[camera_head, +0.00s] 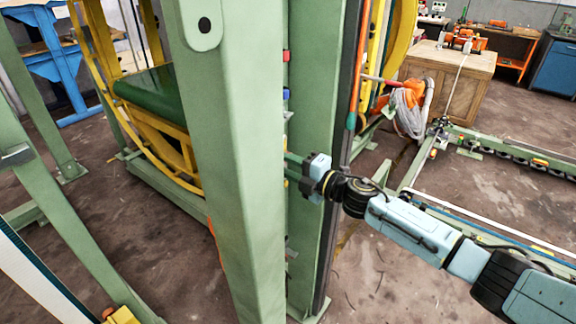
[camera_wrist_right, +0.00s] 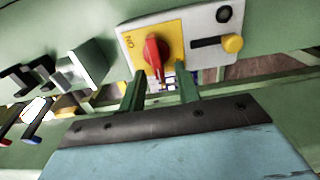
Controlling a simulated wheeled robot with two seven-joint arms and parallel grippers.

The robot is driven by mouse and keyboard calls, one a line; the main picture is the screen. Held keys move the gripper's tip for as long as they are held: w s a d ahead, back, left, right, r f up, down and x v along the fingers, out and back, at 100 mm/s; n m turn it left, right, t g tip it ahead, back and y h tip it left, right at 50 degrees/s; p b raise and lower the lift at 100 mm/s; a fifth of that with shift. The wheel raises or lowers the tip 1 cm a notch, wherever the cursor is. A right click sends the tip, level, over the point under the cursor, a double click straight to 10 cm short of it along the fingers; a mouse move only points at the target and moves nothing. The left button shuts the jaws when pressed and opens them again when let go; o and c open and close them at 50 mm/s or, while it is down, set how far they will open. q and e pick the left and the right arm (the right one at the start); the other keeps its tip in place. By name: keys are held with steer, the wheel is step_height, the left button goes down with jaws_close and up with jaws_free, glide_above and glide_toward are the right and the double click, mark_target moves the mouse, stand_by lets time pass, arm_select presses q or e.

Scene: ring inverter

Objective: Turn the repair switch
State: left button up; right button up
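The repair switch, a red rotary knob (camera_wrist_right: 155,53), sits on a yellow plate (camera_wrist_right: 174,36) marked "ON", on a light grey panel (camera_wrist_right: 200,22) in the right wrist view. The knob's long axis runs nearly up and down in that picture. My right gripper (camera_wrist_right: 159,78) is open, with its two green fingers apart just below the knob, one toward each side. I cannot tell whether the fingertips reach around it. In the head view, my right gripper (camera_head: 294,163) is beside the green post, its tips partly hidden. The switch is hidden there. My left gripper is not in view.
A black button (camera_wrist_right: 223,14) and a yellow knob (camera_wrist_right: 233,44) share the panel. A grey box (camera_wrist_right: 84,68) juts out left of it. A wide green post (camera_head: 225,160) stands close in front. A wooden crate (camera_head: 450,85) and hose coil (camera_head: 408,108) stand behind my right arm.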

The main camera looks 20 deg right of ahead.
steer(key=b+v, duration=0.1)
steer(key=v, duration=1.2)
steer(key=shift+s, duration=0.15)
steer(key=shift+d, duration=0.15)
